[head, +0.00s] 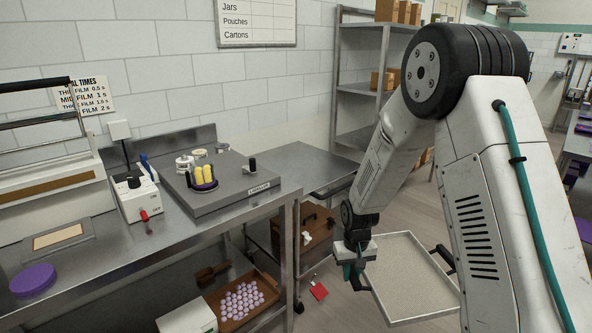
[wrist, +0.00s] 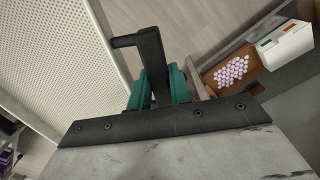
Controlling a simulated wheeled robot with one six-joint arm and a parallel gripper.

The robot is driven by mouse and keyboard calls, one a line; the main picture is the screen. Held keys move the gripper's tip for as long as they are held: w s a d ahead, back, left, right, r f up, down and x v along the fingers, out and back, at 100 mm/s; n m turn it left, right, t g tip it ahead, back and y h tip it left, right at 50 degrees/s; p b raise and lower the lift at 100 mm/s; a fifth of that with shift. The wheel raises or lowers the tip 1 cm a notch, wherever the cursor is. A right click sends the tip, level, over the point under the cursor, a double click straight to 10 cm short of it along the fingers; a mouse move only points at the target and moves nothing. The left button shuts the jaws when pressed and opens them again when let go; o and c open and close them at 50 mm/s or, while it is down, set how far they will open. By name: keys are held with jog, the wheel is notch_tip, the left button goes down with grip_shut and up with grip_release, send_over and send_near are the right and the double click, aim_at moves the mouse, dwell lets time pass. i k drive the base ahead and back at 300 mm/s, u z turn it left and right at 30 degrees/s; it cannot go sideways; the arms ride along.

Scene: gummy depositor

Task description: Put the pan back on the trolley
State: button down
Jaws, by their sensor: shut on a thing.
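The pan (head: 412,278) is a wide, shallow tray with a pale speckled inside and a raised rim. My gripper (head: 354,272) is at its left side, below bench height. In the wrist view the teal fingers of my gripper (wrist: 159,88) are shut on the pan's black handle (wrist: 150,45). The pan (wrist: 50,50) fills the left of that view and looks perforated. A second black handle (head: 442,258) shows at the pan's far right side. A low steel top (head: 305,166) adjoins the bench's right end; I cannot tell whether it is the trolley.
The steel bench (head: 120,250) carries a grey plate device (head: 225,185) and a white control box (head: 137,200). Beneath it is a wooden tray of purple pieces (head: 243,300). A red tag (head: 319,291) lies on the floor. A shelf rack (head: 357,90) stands behind.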

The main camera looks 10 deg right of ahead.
aim_at(310, 165)
jog(key=z, duration=0.55)
jog(key=i, duration=0.95)
jog(key=u, duration=0.25)
